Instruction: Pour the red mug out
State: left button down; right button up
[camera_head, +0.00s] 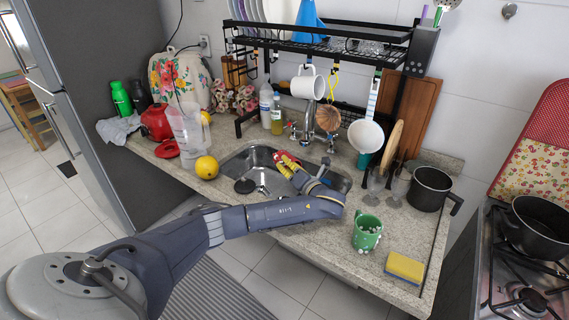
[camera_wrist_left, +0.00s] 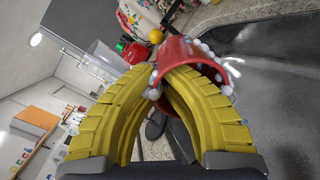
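The red mug (camera_head: 286,159) is over the sink in the head view, small and partly covered by my left gripper (camera_head: 290,166). In the left wrist view the red mug (camera_wrist_left: 192,54) shows large, with white bubbles around its rim and its opening towards the camera. The yellow fingers of my left gripper (camera_wrist_left: 165,80) close together on the mug's wall near the rim. The mug looks tilted, but its exact angle and what is inside are hard to tell. My right gripper is not in view.
The steel sink (camera_head: 235,164) lies under the mug, with a yellow ball (camera_head: 207,167) at its left. A green mug (camera_head: 367,231) and sponge (camera_head: 404,267) stand at the front right. The rack (camera_head: 320,47), hanging white mug (camera_head: 307,84) and faucet (camera_head: 309,125) are behind.

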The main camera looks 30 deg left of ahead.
pick_arm(q)
jog(key=g+h, duration=0.1)
jog(key=h, duration=0.2)
jog(key=r+g+h, duration=0.1)
jog(key=h, duration=0.2)
jog(key=shift+g, duration=0.3)
jog(key=shift+r, duration=0.15)
